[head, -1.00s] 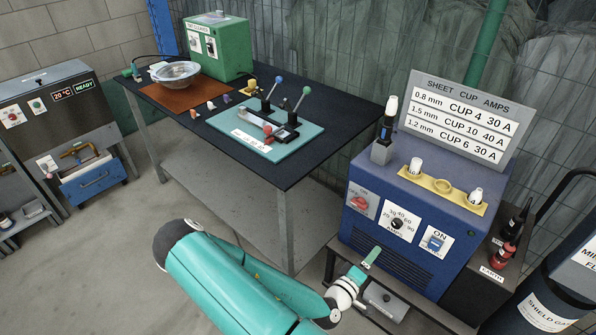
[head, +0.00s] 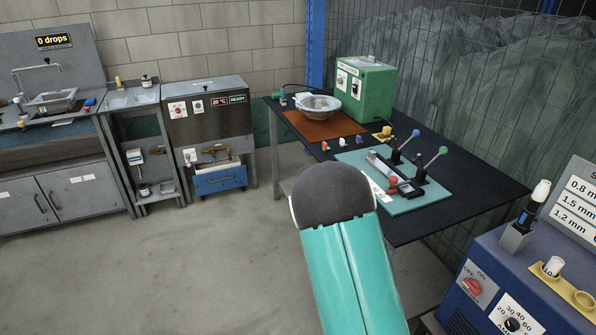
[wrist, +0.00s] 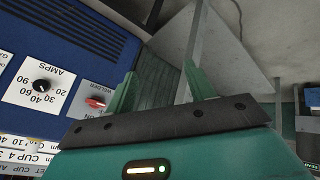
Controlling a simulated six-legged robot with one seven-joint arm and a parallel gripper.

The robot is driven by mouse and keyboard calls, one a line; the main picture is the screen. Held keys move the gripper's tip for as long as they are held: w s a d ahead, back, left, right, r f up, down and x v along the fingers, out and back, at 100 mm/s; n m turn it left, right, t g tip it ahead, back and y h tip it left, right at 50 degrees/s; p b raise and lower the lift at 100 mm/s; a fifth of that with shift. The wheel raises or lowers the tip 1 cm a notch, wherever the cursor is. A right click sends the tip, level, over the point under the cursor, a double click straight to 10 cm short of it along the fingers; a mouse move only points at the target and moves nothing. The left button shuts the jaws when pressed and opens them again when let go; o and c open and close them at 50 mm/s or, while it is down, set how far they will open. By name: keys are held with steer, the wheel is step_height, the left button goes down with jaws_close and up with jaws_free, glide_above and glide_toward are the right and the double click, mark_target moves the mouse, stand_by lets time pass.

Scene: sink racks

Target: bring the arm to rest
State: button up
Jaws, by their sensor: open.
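My gripper (wrist: 160,86) shows in the wrist view with its two green fingers apart and nothing between them. In that view it is close to the blue welder (wrist: 62,30), which lies to its left and appears upside down. In the head view only a teal link and dark rounded joint of my arm show at the bottom centre; the gripper is outside that view.
A black-topped table (head: 448,187) holds a green box (head: 366,92), a glass bowl (head: 318,105) and a teal lever board (head: 432,204). The blue welder also stands at lower right (head: 462,322). A sink bench (head: 78,183) is at left. The floor (head: 190,270) at centre left is clear.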

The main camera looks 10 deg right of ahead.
steer(key=w+a+r+n+t+y, duration=0.1)
steer(key=w+a+r+y, duration=0.25)
steer(key=a+r, duration=0.55)
steer(key=w+a+r+n+t+y, duration=0.15)
steer(key=a+r+y, duration=0.25)
steer(key=a+r, duration=0.5)
steer(key=s+r+n, duration=0.1)
steer(key=s+r, duration=0.5)
steer(key=r, duration=0.3)
steer(key=s+a+r+n, duration=0.1)
steer(key=s+r+n, duration=0.1)
steer(key=s+r, duration=0.5)
step_height(320, 180, up, 3)
steer(key=shift+s+r, duration=0.2)
steer(key=shift+h, duration=0.25)
